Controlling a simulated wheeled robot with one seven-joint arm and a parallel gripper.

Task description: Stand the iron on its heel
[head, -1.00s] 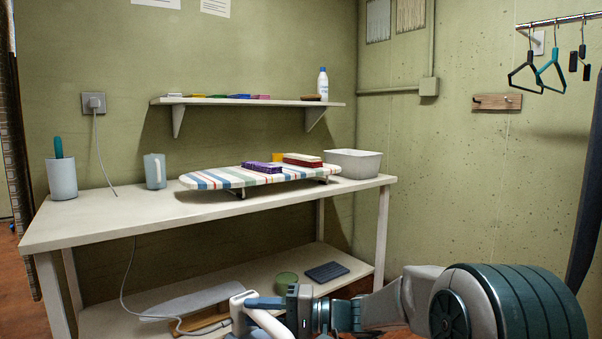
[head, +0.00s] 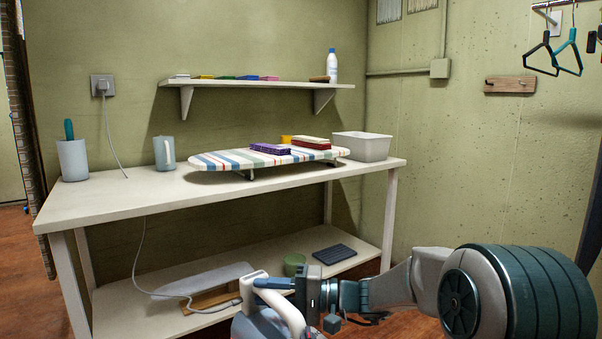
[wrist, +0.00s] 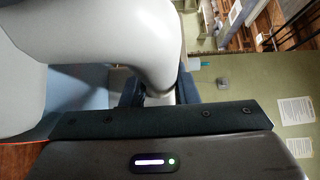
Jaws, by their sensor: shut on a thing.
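The iron (head: 262,327) is at the bottom edge of the head view, in front of the table's lower shelf. Its white looped handle and part of a grey-blue body with a reddish edge show; the rest is cut off below. My gripper (head: 272,284) is shut on the handle. In the wrist view the iron's pale handle (wrist: 150,45) fills the upper left and passes between the fingers of my gripper (wrist: 158,92). The iron's soleplate and heel are hidden, so its exact tilt cannot be told.
The front of the top is clear. A cord (head: 136,262) runs from the wall socket (head: 103,85) toward the iron.

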